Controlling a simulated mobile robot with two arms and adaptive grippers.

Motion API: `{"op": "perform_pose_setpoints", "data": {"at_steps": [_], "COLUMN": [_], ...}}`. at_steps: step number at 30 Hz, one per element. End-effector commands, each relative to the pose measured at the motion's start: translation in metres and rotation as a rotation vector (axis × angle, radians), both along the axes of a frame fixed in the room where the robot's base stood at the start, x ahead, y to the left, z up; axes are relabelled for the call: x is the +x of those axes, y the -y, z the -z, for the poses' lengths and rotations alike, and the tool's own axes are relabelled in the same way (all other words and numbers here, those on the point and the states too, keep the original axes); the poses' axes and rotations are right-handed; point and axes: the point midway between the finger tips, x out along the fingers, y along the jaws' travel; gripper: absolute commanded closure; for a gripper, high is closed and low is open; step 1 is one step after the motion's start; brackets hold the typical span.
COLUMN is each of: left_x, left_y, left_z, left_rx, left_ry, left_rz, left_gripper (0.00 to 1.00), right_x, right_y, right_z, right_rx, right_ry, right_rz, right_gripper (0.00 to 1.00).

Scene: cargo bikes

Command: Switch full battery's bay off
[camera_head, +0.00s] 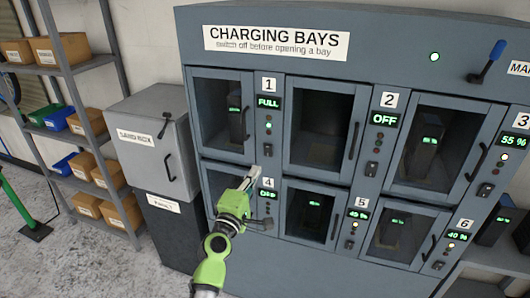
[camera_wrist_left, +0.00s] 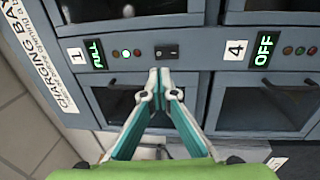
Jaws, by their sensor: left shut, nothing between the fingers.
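The charging cabinet (camera_head: 430,70) has numbered bays with glass doors. Bay 1's display (camera_head: 268,102) reads FULL, with a green light lit below it; it also shows in the left wrist view (camera_wrist_left: 96,54). A dark battery (camera_head: 237,120) stands behind bay 1's closed door. Bay 1's small black switch (camera_head: 268,153) is below the lights and shows clearly in the left wrist view (camera_wrist_left: 167,51). My left gripper (camera_head: 252,172) is shut and empty. Its fingertips are just below the switch in the head view; contact cannot be told. My right gripper is not in view.
Bay 4's display (camera_wrist_left: 265,48) reads OFF, as does bay 2's (camera_head: 384,119). Bays 3, 5 and 6 show percentages. A blue-handled lever (camera_head: 490,60) is at the upper right. A grey box (camera_head: 152,145) and shelves of bins (camera_head: 65,50) stand left.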

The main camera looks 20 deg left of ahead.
Motion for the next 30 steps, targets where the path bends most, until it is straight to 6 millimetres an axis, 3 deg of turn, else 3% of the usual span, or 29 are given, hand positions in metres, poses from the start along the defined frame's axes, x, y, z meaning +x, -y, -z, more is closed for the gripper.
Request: {"op": "perform_pose_setpoints", "data": {"at_steps": [9,15,21,30], "left_x": [0.057,0.082,0.093,0.095], "left_y": [0.002,0.002,0.003,0.003], "left_z": [-0.008,-0.009,-0.011,-0.012], "left_rx": [0.002,0.002,0.001,0.000], "left_ry": [0.001,0.000,-0.001,0.000], "left_rz": [0.001,0.000,0.001,0.000], "left_gripper": [1.00,1.00,1.00,1.00], "right_x": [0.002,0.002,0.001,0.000], "right_y": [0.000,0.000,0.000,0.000], "right_z": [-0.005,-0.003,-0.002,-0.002], "right_rx": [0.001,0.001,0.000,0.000], "right_ry": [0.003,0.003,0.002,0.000], "right_rz": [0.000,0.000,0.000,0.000], "right_gripper": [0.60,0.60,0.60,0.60]}}
